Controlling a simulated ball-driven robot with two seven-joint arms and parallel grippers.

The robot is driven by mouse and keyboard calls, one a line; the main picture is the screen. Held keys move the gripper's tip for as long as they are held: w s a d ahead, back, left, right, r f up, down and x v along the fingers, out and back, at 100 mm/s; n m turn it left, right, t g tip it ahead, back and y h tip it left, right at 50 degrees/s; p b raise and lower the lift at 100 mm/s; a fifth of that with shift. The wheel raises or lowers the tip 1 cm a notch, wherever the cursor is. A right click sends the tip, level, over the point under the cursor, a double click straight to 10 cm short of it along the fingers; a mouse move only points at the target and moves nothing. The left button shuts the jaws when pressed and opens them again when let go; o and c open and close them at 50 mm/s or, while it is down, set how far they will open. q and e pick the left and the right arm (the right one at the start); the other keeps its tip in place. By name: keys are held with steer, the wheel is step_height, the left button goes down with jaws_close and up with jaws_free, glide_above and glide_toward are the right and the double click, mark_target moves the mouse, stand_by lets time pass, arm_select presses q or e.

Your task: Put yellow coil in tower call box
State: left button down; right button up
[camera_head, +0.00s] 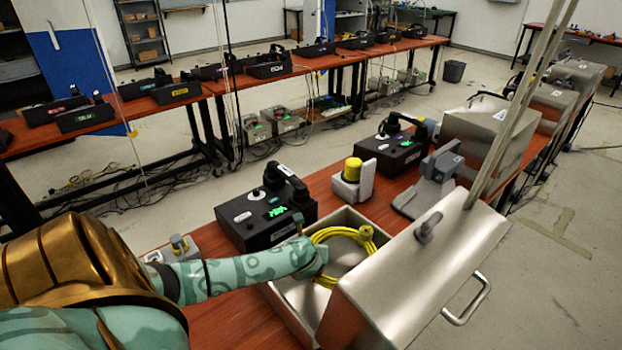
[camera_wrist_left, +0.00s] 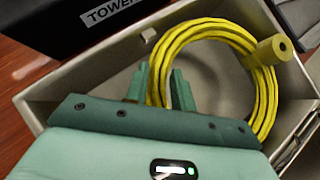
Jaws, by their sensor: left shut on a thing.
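The yellow coil (camera_head: 344,236) is a looped cable with a thick plug end (camera_wrist_left: 274,49). It lies within the walls of an open grey box (camera_head: 287,305), whose rim (camera_wrist_left: 90,62) also shows in the left wrist view. My left gripper (camera_head: 316,262) reaches into this box from the left. In the left wrist view its green fingers (camera_wrist_left: 160,78) are shut on the coil's near-left strands. I cannot tell whether the coil touches the box floor. A black phone unit (camera_head: 264,217) stands behind the box; a label beginning "TOWER" (camera_wrist_left: 110,10) shows there. My right gripper is not in view.
A yellow-capped device (camera_head: 352,170), another black phone (camera_head: 398,150) and a grey bracket (camera_head: 430,185) stand farther back on the red table. Bare tabletop (camera_head: 235,310) lies front left.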

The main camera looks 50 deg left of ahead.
arm_select(q)
steer(key=shift+w+f+b, duration=0.1)
steer(key=shift+f+b, duration=0.75)
steer(key=shift+f, duration=2.25)
steer(key=shift+f, duration=0.15)
steer(key=c, duration=1.2)
jaws_free()
steer(key=shift+o, duration=0.2)
steer(key=shift+s+d+r, duration=0.15)
steer(key=shift+s+r, duration=0.05)
steer(key=shift+r, duration=0.15)
steer(key=p+v, duration=0.4)
steer(key=v, duration=0.7)
steer(key=shift+s+d, duration=0.15)
steer(key=shift+s, duration=0.05)
